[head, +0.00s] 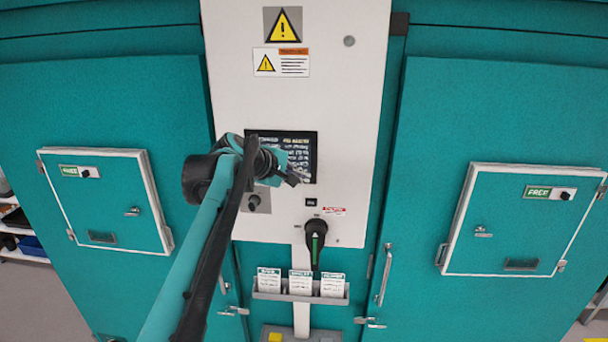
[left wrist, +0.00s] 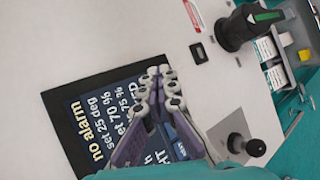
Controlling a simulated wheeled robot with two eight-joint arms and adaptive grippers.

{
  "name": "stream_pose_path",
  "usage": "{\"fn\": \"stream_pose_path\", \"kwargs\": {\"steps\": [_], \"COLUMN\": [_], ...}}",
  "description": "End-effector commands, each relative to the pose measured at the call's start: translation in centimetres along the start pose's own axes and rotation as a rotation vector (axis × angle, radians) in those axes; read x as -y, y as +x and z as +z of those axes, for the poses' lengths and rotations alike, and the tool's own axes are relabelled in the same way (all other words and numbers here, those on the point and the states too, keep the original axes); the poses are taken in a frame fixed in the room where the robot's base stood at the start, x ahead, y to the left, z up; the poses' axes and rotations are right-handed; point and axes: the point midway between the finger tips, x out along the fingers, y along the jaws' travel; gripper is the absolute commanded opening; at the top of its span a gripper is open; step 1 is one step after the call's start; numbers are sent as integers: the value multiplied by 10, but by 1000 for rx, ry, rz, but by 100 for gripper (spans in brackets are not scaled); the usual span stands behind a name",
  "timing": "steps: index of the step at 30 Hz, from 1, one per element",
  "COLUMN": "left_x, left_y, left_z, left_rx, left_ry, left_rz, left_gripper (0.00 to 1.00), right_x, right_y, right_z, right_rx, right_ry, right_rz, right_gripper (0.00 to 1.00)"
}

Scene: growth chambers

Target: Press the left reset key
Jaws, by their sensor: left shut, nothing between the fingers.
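The white control panel (head: 347,110) carries a dark display (head: 304,144) with white text. In the left wrist view the display (left wrist: 70,108) reads "no alarm" and several set values. A small blue-grey label or key (left wrist: 180,150) shows beside the fingers, its wording unclear. My left gripper (head: 293,180) is shut and empty in front of the display's lower part. In the left wrist view its fingertips (left wrist: 161,76) overlap the display's edge; I cannot tell whether they touch. No key clearly marked as the left reset key shows; the gripper hides part of the display.
A black joystick-like knob on a metal plate (left wrist: 232,128) stands close beside the gripper. A black rotary handle with a green bar (head: 316,238) juts out below. A card holder (head: 300,297) hangs lower. Teal doors with hatches (head: 520,220) flank the panel.

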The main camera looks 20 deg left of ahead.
Motion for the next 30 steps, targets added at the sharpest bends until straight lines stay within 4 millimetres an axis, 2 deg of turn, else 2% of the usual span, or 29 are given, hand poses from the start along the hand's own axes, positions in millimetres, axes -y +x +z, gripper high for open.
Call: {"fn": "stream_pose_path", "kwargs": {"steps": [21, 30], "left_x": [8, 22], "left_y": [-12, -31], "left_z": [8, 22], "left_rx": [0, -1], "left_ry": [0, 0], "left_rz": [0, 0], "left_gripper": [0, 0], "right_x": [0, 0], "right_y": [0, -1], "right_z": [0, -1], "right_rx": [0, 0], "right_ry": [0, 0], "right_rz": [0, 0], "right_gripper": [40, 40]}}
